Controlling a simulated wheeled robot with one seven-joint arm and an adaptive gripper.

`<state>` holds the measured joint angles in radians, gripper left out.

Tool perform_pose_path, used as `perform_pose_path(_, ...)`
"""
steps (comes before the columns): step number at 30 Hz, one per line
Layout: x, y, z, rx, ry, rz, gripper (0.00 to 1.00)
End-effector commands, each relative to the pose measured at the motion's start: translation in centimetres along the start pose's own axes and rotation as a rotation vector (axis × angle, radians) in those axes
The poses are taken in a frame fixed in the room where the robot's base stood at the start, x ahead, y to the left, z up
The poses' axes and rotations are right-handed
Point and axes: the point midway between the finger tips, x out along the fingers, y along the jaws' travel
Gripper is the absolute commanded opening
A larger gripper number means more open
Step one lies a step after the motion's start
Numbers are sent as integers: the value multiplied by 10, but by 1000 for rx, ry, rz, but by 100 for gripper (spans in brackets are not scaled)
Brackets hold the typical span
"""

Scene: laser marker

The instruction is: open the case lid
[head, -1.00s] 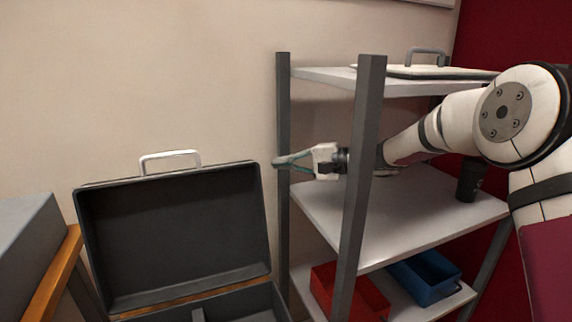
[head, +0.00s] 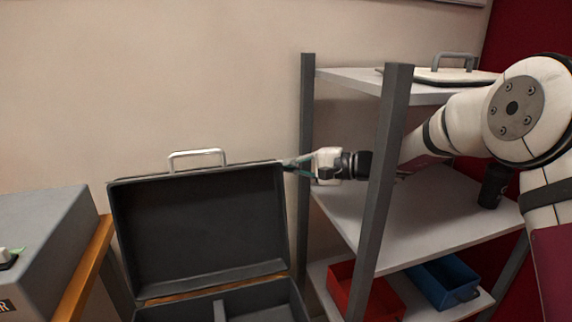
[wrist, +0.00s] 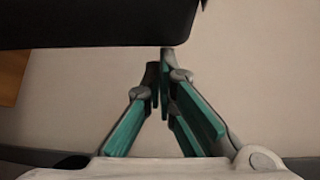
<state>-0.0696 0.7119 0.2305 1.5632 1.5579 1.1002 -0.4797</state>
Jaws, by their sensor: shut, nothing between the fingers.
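The dark case stands open in the head view, its lid (head: 205,220) raised close to upright with the silver handle (head: 197,155) at its top edge. The lower part of the case (head: 262,299) shows at the bottom of the view, cut off by the frame. My gripper (head: 287,163) is at the lid's upper right corner, with its fingertips closed together and nothing held. In the wrist view, the fingertips (wrist: 160,70) meet just below the dark edge of the lid (wrist: 100,25). I cannot tell whether they touch it.
A shelf rack with grey posts (head: 382,180) stands right of the case, with my arm reaching past its front post. It holds a red bin (head: 342,287), a blue bin (head: 446,283) and a dark cup (head: 494,187). A grey machine (head: 45,240) stands at the left.

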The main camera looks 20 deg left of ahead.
Motion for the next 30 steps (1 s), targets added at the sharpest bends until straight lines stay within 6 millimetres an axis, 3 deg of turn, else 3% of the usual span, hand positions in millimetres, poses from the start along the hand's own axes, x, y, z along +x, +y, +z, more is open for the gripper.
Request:
perform_pose_path(8, -5, -1, 4, -20, -1, -19, 0)
perform_pose_path(21, -34, -6, 43, -168, -2, -135, 0)
perform_pose_path(30, -35, -8, 46, -177, -3, -141, 0)
